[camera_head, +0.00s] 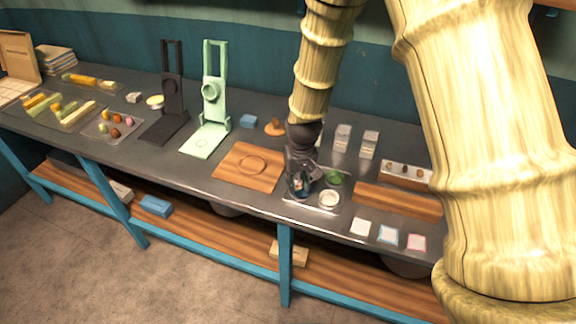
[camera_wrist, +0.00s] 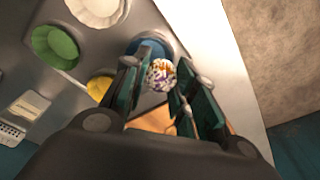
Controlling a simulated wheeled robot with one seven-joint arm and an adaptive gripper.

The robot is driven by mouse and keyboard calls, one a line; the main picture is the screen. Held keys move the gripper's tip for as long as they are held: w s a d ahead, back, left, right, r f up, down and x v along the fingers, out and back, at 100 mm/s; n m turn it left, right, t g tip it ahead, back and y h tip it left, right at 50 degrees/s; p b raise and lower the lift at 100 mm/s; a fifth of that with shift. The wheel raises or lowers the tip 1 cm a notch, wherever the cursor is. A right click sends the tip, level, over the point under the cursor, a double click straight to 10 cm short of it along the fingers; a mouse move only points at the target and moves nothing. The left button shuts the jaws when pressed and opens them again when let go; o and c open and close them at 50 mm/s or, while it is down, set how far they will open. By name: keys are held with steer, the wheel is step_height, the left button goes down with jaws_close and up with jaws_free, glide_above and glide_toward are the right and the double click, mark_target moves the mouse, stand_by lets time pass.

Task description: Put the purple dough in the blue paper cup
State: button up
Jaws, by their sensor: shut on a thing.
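My gripper (camera_wrist: 168,68) is shut on a small round ball (camera_wrist: 161,75), white with purple and orange specks; no plain purple surface shows on it. The blue paper cup (camera_wrist: 154,46) shows just beyond the fingertips in the wrist view, largely hidden by the fingers and the ball. The ball appears over or close to the cup's near side; its height above it cannot be told. In the head view my gripper (camera_head: 300,184) points down over the left part of a cup tray (camera_head: 315,208), and hides most of what lies under it.
In the wrist view a green cup (camera_wrist: 55,46), a white cup (camera_wrist: 97,8) and a yellow cup (camera_wrist: 99,86) stand around the blue one. A wooden board (camera_head: 232,178) lies left of the tray, and another board (camera_head: 395,201) lies right. Small square cards (camera_head: 388,237) lie near the front edge.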

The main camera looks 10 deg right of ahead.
steer(key=shift+w+a+r+n+p, duration=0.1)
steer(key=shift+r+n+p, duration=0.3)
steer(key=shift+r+p, duration=0.2)
steer(key=n+p, duration=0.1)
steer(key=r+p, duration=0.1)
steer(key=d+r+n+y+p, duration=0.1)
steer(key=p, duration=0.1)
steer(key=shift+s+r+n, duration=0.15)
steer(key=shift+s+n, duration=0.1)
steer(key=shift+n, duration=0.05)
steer(key=shift+w+d+r+n+p, duration=0.2)
steer(key=shift+w+r+n+p, duration=0.15)
steer(key=shift+n+p, duration=0.5)
steer(key=p, duration=0.1)
steer(key=b, duration=0.4)
glide_above(303, 192)
steer(key=shift+n, duration=0.35)
steer(key=shift+a+f, duration=0.1)
steer(key=shift+f, duration=2.6)
steer(key=o, duration=1)
